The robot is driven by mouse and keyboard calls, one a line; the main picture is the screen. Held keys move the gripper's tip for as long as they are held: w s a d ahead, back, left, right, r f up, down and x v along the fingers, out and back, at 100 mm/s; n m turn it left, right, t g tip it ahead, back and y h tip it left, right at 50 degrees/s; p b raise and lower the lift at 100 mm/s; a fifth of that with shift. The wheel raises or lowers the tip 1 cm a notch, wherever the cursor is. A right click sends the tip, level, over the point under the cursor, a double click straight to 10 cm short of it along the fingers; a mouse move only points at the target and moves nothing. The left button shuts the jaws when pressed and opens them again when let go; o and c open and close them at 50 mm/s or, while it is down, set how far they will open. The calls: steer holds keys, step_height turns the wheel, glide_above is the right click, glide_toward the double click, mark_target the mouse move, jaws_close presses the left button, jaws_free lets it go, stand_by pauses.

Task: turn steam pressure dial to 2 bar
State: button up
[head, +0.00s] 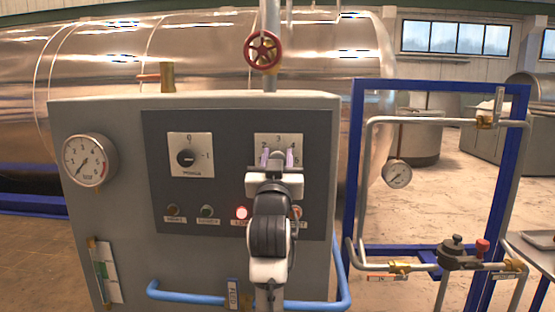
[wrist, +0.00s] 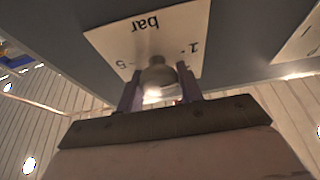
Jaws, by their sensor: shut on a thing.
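The steam pressure dial's white plate (head: 278,139) is on the right of the dark panel in the head view. Numbers 2, 3 and 4 show along its top edge. My gripper (head: 278,157) is in front of it and hides the knob there. In the wrist view the plate (wrist: 150,35) appears upside down with "bar" on it. The metallic knob (wrist: 158,78) sits between the two fingers of my gripper (wrist: 160,90), which is shut on it. The knob's pointer direction cannot be made out.
A second dial (head: 190,157) marked 0 and 1 is to the left. A round gauge (head: 90,160) is at far left. A blue pipe rail (head: 190,296) runs along the front, and a blue frame (head: 355,170) stands right.

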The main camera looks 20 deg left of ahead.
steer(key=shift+m, duration=0.4)
steer(key=m+h+b, duration=0.1)
steer(key=m, duration=0.2)
steer(key=m+h+b, duration=0.1)
steer(key=m+h, duration=0.1)
steer(key=m, duration=0.1)
steer(key=shift+f+h+b, duration=0.15)
steer(key=shift+h+b, duration=0.15)
steer(key=m+h+b, duration=0.1)
steer(key=m, duration=0.2)
steer(key=m+h, duration=0.2)
steer(key=m, duration=0.1)
steer(key=shift+d+m+g+b, duration=0.1)
steer(key=shift+m+g+b, duration=0.2)
steer(key=shift+g+b, duration=0.1)
steer(key=shift+m, duration=0.3)
steer(key=o, duration=0.9)
